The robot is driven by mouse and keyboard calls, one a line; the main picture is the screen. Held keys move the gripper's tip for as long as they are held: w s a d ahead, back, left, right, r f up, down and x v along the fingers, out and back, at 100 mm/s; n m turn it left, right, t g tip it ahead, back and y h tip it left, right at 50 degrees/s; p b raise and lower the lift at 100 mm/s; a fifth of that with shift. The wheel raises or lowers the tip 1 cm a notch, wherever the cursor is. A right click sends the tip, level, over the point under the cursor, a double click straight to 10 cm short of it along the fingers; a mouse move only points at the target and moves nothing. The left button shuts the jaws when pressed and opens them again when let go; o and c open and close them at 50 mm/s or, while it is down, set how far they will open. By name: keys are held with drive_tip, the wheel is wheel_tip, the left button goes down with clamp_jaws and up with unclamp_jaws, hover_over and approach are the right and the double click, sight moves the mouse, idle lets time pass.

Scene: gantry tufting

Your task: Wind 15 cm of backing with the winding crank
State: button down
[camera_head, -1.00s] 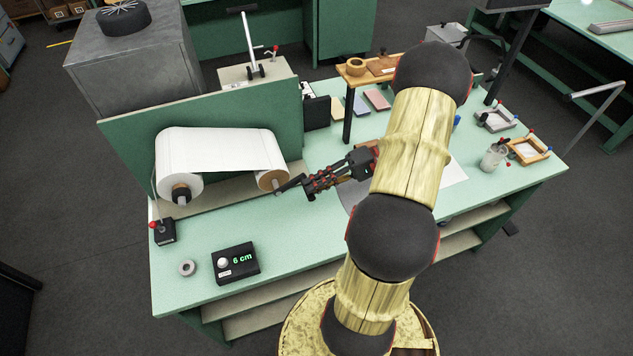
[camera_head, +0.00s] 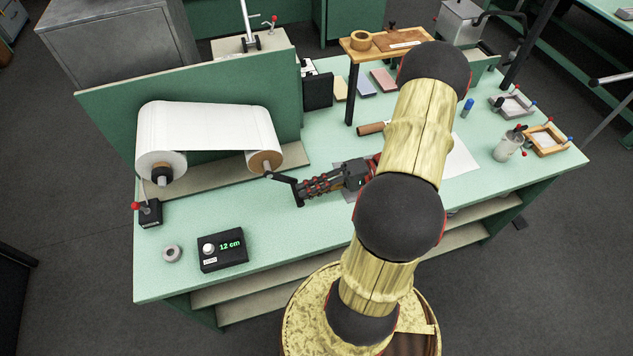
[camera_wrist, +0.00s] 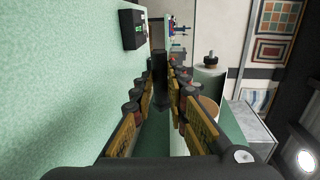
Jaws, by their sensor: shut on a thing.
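The white backing (camera_head: 215,127) stretches between two rolls in front of a green panel in the head view. The winding crank (camera_head: 284,178) is a dark arm on the end of the right-hand roll (camera_head: 263,161), and its handle end hangs to the lower right. My gripper (camera_head: 301,190) is shut on the crank handle. In the wrist view the dark handle (camera_wrist: 160,68) stands between my fingers. A black counter box (camera_head: 222,250) at the front left of the bench reads 12 cm; it also shows in the wrist view (camera_wrist: 132,29).
A small black box with a red-tipped lever (camera_head: 150,213) and a grey ring (camera_head: 172,254) are at the bench's left. A small wooden stand (camera_head: 385,47) is behind my arm.

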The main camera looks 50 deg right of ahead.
drive_tip(key=shift+w+a+f, duration=0.1)
drive_tip(key=shift+a+f, duration=0.2)
drive_tip(key=shift+f, duration=0.3)
drive_tip(key=c, duration=2.6)
unclamp_jaws()
drive_tip(key=shift+d, duration=0.2)
drive_tip(key=shift+o, duration=1.1)
drive_tip(key=shift+a+r, duration=0.1)
drive_tip(key=o, duration=0.7)
drive_tip(key=shift+c, duration=0.2)
drive_tip(key=v, duration=1.2)
